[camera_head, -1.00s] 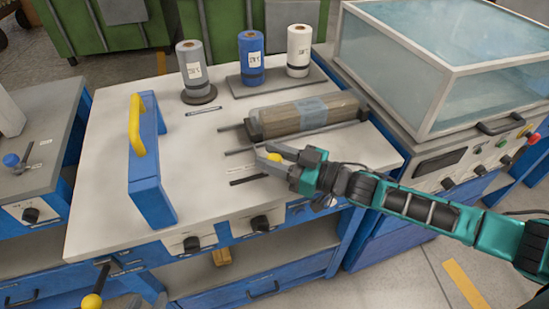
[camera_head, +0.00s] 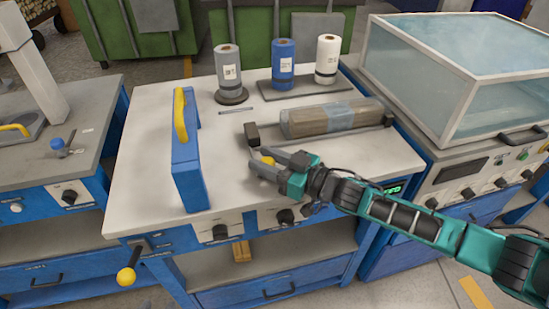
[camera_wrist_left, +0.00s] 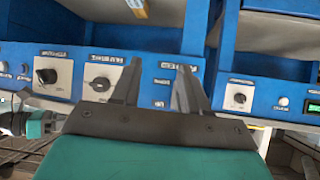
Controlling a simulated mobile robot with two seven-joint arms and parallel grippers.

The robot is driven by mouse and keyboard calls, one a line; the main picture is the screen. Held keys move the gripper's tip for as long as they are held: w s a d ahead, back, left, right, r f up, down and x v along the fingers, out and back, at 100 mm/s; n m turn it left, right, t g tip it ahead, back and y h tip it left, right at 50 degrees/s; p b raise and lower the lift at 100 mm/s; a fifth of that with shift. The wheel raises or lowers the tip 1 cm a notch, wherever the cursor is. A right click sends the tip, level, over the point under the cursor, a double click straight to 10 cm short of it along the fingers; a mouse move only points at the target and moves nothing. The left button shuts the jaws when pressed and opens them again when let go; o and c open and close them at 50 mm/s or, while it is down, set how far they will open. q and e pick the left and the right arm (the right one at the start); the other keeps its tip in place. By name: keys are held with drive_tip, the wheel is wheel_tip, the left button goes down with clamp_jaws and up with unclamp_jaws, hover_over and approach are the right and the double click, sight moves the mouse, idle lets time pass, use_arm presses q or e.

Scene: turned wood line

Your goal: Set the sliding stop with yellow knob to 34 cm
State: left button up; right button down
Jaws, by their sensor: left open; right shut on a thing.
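The sliding stop shows as a dark block (camera_head: 252,135) in the head view, left of the wrapped wooden workpiece (camera_head: 330,117), with a clear gap between them. Its yellow knob (camera_head: 267,160) shows between the fingers of my right gripper (camera_head: 258,168), which is shut on it. The gripper covers part of the rail and the markings near it, so the stop's reading cannot be seen. My left gripper (camera_wrist_left: 152,83) is open and empty in the left wrist view, facing the front panels of the benches. It does not show in the head view.
A blue frame with a yellow handle (camera_head: 181,115) stands on the bench's left side. Grey (camera_head: 228,72), blue (camera_head: 282,62) and white (camera_head: 326,58) rolls stand at the back. A clear-lidded machine (camera_head: 460,75) is at the right. A yellow-ball lever (camera_head: 126,277) projects in front.

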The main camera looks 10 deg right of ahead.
drive_tip(key=shift+s+a+f, duration=0.15)
drive_tip(key=shift+s+a, duration=0.05)
drive_tip(key=shift+a, duration=0.05)
drive_tip(key=c, duration=0.8)
unclamp_jaws()
drive_tip(key=v, duration=1.3)
